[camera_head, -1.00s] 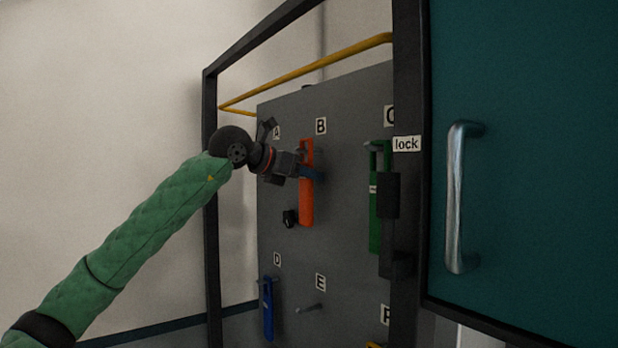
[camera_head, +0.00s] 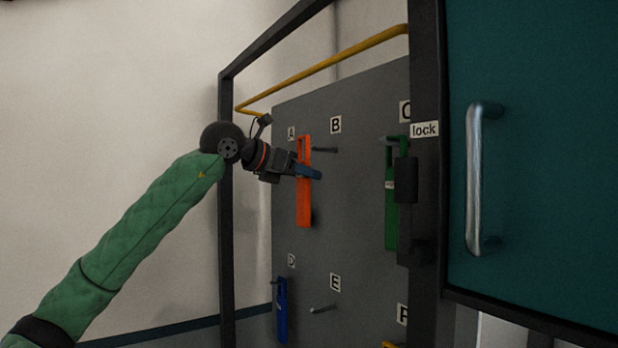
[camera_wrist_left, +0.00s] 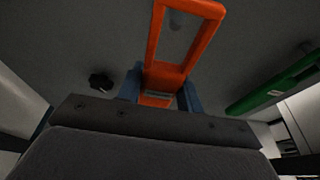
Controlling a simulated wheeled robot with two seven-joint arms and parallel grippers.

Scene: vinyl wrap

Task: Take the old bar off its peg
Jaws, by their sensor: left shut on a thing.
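The orange bar (camera_head: 304,205), with a loop-shaped top, is held upright by my left gripper (camera_head: 308,172), whose blue fingers are closed across its upper part. The bar hangs in front of the grey board, left of peg B (camera_head: 325,150), which shows bare. The left wrist view shows the bar's open loop (camera_wrist_left: 184,40) with no peg through it, and the gripper's blue fingers (camera_wrist_left: 160,95) on both sides of the bar. My right gripper is not in view.
A green bar (camera_head: 391,215) hangs under label C and a blue bar (camera_head: 282,308) under D. Peg E (camera_head: 320,309) is bare. A black frame with a yellow rail (camera_head: 320,72) surrounds the board (camera_head: 355,240). A teal door (camera_head: 545,150) stands at right. A black knob (camera_wrist_left: 101,82) shows on the board.

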